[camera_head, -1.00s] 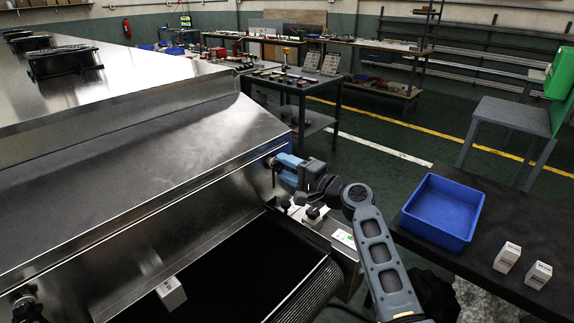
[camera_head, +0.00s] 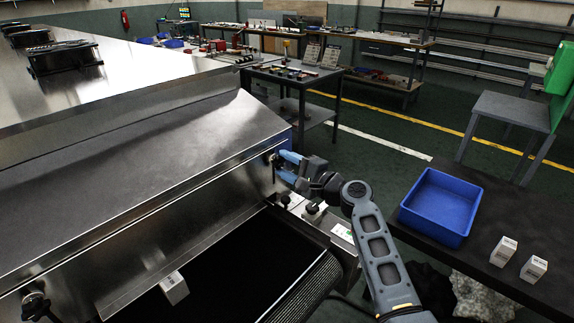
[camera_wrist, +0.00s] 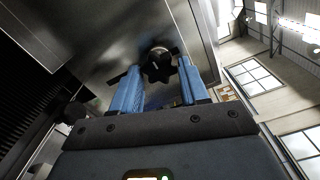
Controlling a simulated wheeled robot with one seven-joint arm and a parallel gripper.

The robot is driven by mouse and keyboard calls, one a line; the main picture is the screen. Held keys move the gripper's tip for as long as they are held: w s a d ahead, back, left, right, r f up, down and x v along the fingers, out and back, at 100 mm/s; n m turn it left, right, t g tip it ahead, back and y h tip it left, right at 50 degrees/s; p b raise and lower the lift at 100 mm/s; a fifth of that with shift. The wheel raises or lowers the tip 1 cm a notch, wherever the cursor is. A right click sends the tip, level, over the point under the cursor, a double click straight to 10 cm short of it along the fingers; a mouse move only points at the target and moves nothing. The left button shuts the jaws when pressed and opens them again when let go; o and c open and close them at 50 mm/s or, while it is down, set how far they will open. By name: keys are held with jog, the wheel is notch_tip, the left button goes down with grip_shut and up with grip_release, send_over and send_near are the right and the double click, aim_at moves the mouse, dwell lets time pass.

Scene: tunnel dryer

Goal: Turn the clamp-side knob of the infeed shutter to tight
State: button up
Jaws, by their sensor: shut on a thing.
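The infeed shutter (camera_head: 150,240) is a shiny metal plate below the sloped hood. A black lobed knob (camera_wrist: 158,66) sits at its right end, with a pale mark on its face in the wrist view. My gripper (camera_wrist: 158,80) has its two blue fingers on either side of this knob, shut on it. In the head view my gripper (camera_head: 281,166) reaches in from the right, and the fingers mostly hide the knob. A second dark knob (camera_head: 36,306) is at the shutter's left end, free of the gripper. I cannot read the knob's setting.
A smaller black knob (camera_head: 312,211) stands on the side rail. A blue bin (camera_head: 440,207) and two white boxes (camera_head: 503,251) are on the right bench.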

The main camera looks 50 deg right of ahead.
jog(key=shift+f, duration=0.1)
jog(key=o, duration=1)
jog(key=shift+s+d+b, duration=0.15)
jog(key=shift+s+b, duration=0.5)
jog(key=shift+s, duration=3.3)
